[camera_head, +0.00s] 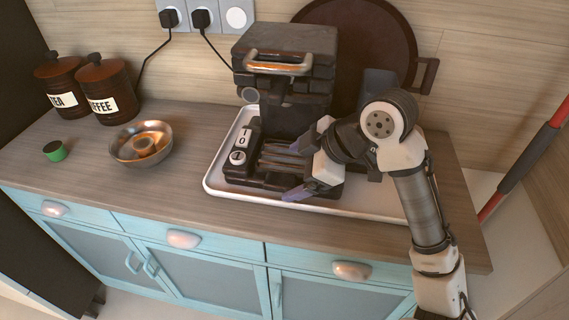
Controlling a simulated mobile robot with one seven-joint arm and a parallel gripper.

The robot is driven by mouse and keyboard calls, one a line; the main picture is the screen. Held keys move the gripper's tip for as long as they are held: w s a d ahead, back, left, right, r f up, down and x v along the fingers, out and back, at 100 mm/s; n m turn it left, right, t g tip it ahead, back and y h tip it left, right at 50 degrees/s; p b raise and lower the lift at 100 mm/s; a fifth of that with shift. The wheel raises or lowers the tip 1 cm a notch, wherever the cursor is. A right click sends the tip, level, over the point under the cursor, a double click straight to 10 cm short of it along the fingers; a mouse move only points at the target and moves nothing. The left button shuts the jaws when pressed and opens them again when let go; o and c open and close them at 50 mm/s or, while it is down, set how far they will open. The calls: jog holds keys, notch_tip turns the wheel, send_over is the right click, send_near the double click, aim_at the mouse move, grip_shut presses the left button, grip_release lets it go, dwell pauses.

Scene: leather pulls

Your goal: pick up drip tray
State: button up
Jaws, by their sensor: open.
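The drip tray (280,160) looks like the slatted part low at the front of the dark coffee machine (285,65); its edges are hard to make out. My gripper (285,175) reaches in from the right, low over the machine's base, with its fingers pointing left. It is open, with one finger near the base's front edge. The gripper and wrist hide the right part of the drip tray. I cannot tell whether the fingers touch it.
The machine stands on a white tray (216,172) on the wooden counter (90,165). A metal bowl (125,150), a green-sided cup (54,152) and TEA and COFFEE jars (108,88) stand left. A round dark tray (375,35) leans behind. The front left counter is clear.

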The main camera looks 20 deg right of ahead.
aim_at(285, 166)
jog(key=shift+x, duration=1.45)
jog(key=shift+s, duration=0.1)
jog(key=shift+c, duration=0.4)
jog(key=c, duration=1.3)
jog(key=shift+r, duration=0.15)
